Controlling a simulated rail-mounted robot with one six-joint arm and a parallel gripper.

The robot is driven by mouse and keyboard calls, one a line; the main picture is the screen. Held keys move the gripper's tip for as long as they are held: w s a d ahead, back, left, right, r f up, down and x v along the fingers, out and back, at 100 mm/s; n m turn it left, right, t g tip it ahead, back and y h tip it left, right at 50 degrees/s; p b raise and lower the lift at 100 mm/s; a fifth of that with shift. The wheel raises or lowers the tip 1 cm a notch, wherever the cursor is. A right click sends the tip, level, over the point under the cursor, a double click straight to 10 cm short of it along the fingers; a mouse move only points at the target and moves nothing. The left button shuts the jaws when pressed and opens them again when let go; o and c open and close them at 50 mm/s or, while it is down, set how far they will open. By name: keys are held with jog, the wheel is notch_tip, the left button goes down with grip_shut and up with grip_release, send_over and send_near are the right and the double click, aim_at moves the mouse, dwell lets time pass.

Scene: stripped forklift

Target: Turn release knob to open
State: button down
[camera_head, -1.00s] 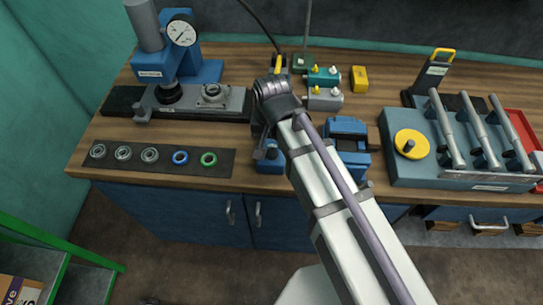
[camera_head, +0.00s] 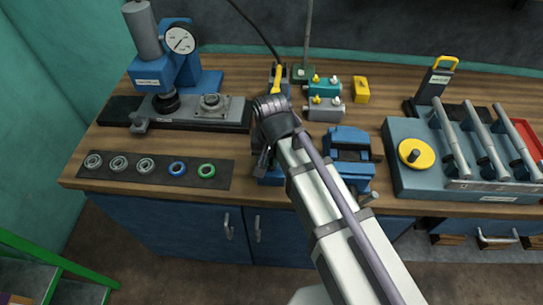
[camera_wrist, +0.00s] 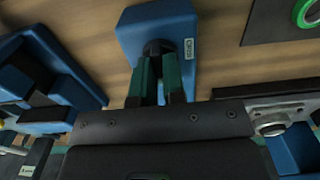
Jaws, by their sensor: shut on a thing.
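The release knob (camera_wrist: 159,47) is a dark round knob on a blue block (camera_wrist: 177,14) in the wrist view. A small label sits on the block to the knob's right; its text is too small to read surely. My gripper (camera_wrist: 158,62) has its two dark green fingers shut on the knob, one on each side, and they hide much of it. In the head view the blue block (camera_head: 270,178) shows only partly beneath my arm. The knob and fingertips are mostly hidden there.
A blue vise (camera_head: 350,150) stands close to the right of my wrist. A dark strip with several rings (camera_head: 176,169) and a press (camera_head: 160,75) are to the left.

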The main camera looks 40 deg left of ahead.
jog(key=shift+n, duration=0.4)
jog(key=n, duration=1.2)
jog(key=shift+n, duration=0.3)
jog(key=n, duration=0.4)
jog(key=shift+n, duration=0.3)
jog(key=c, duration=1.2)
grip_release()
